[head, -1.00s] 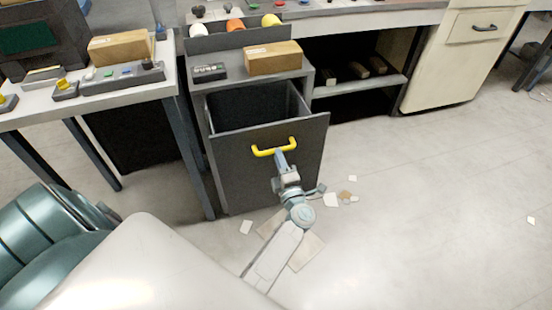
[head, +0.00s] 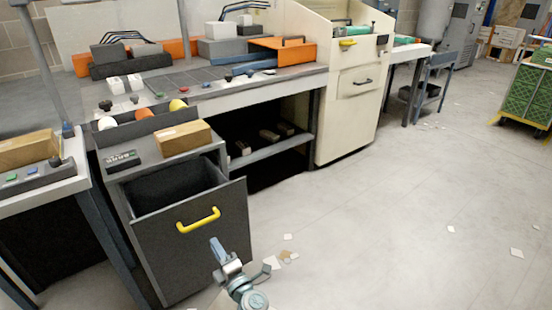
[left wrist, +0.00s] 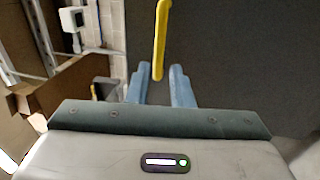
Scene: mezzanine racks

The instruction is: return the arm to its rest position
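My left gripper (head: 215,241) is just in front of the dark grey drawer front (head: 160,250), below and right of the yellow handle (head: 198,220). In the left wrist view its two blue-grey fingers (left wrist: 160,82) stand apart with nothing between them. The handle also shows there (left wrist: 160,40), upright in the picture beyond the fingertips, and appears clear of them. The drawer is pulled out and its dark inside shows. My right gripper is not in view.
A cardboard box (head: 183,139) and a dark keypad (head: 122,160) sit on the cabinet top. A cream cabinet (head: 347,115) stands to the right. A green crate cart (head: 527,92) is at far right. The floor (head: 400,220) on the right is mostly clear, with paper scraps.

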